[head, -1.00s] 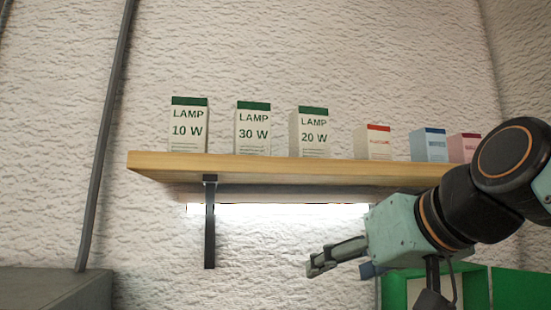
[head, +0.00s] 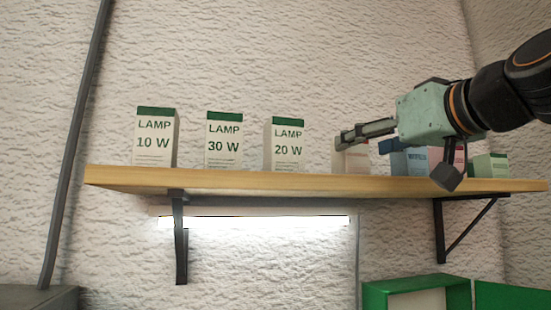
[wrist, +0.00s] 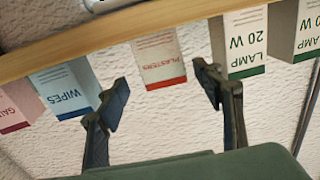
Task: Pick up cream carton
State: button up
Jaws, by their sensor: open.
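No carton's readable label says cream. A pale green carton (head: 490,166) stands at the right of the shelf row in the head view; its label is too small to read, and it is outside the wrist view. My gripper (head: 345,138) is open and empty at shelf height. In the wrist view my gripper (wrist: 165,97) has its fingers spread, with the white, red-edged plasters carton (wrist: 158,60) showing between and beyond them. The fingers partly hide that plasters carton (head: 350,162) in the head view.
The wooden shelf (head: 250,183) also carries the lamp 20 W carton (head: 287,147), other lamp cartons to its left, a blue-edged wipes carton (wrist: 65,90) and a pink-edged carton (wrist: 12,112). A lit tube (head: 255,222) and a green box (head: 415,290) are below.

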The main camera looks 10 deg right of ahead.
aim_at(350, 149)
jog(key=shift+w+a+r, duration=0.1)
jog(key=shift+w+a, duration=0.05)
jog(key=shift+w, duration=0.3)
jog(key=w+p, duration=0.1)
jog(key=w, duration=0.1)
jog(key=w+p, duration=0.1)
jog(key=w, duration=0.1)
jog(key=shift+w+a, duration=0.1)
jog(key=shift+a, duration=0.3)
jog(key=shift+c, duration=0.3)
jog(key=c, duration=1.2)
